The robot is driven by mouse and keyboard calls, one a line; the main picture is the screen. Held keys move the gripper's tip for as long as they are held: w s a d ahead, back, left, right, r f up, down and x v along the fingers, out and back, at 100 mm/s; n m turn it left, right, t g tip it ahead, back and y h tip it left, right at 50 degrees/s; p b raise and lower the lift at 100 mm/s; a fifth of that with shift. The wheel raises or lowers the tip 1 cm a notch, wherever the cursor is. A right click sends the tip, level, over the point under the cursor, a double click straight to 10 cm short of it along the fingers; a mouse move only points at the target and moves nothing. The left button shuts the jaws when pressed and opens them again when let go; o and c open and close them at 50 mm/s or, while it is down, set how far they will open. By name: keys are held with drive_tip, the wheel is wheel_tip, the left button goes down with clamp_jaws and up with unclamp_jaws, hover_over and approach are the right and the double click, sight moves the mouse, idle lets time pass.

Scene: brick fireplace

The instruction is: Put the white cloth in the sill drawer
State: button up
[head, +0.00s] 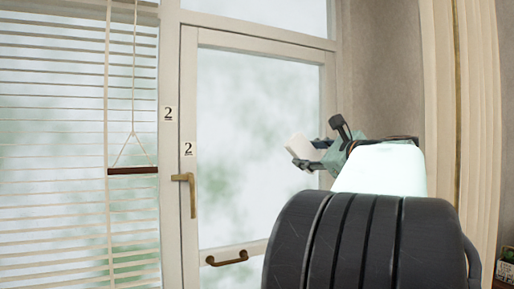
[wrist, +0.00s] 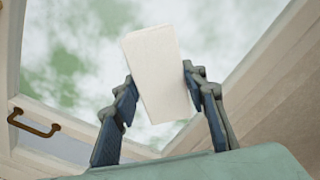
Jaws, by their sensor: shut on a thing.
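My gripper (wrist: 160,95) is shut on a white, folded, block-like cloth (wrist: 157,70), which stands between its two fingers in the wrist view. In the head view the cloth (head: 299,149) shows pale at the left end of my gripper (head: 309,157), raised in front of the glass door. The gripper points to the left there. The sill drawer cannot be made out for certain; a brown curved handle (head: 227,258) sits on the lower rail of the door frame, and a like handle (wrist: 34,122) shows at the left in the wrist view.
A white-framed glass door (head: 240,150) with a brass lever (head: 187,190) stands behind my arm. Blinds (head: 60,150) with a hanging wooden bar (head: 132,170) are at the left. A cream curtain (head: 475,110) hangs at the right. A patterned box (head: 506,268) is at the lower right edge.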

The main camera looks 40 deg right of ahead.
drive_tip(key=s+d+f+n+g+y+p, duration=0.1)
drive_tip(key=s+d+f+g+p, duration=0.15)
drive_tip(key=f, duration=1.15)
drive_tip(key=s+d+f+g+y+p, duration=0.15)
drive_tip(key=f+g, duration=0.25)
drive_tip(key=f, duration=1)
drive_tip(key=s+a+f+n+g+y+p, duration=0.1)
drive_tip(key=s+a+f+n+g+p, duration=0.3)
drive_tip(key=s+f, duration=0.65)
drive_tip(key=s+a+f+n+g+y+p, duration=0.15)
drive_tip(key=s+a+f+n+g, duration=0.25)
drive_tip(key=s+a+f+g, duration=0.45)
drive_tip(key=f+b, duration=0.6)
drive_tip(key=f, duration=0.2)
drive_tip(key=d+f+t+b, duration=0.1)
drive_tip(key=f+b, duration=0.5)
drive_tip(key=f, duration=0.3)
drive_tip(key=s+d+f+t+b, duration=0.1)
drive_tip(key=f+b, duration=0.5)
drive_tip(key=f, duration=0.3)
drive_tip(key=shift+f+h+b, duration=0.2)
drive_tip(key=shift+h+b, duration=0.2)
drive_tip(key=o, duration=1.1)
drive_tip(key=shift+s, duration=0.1)
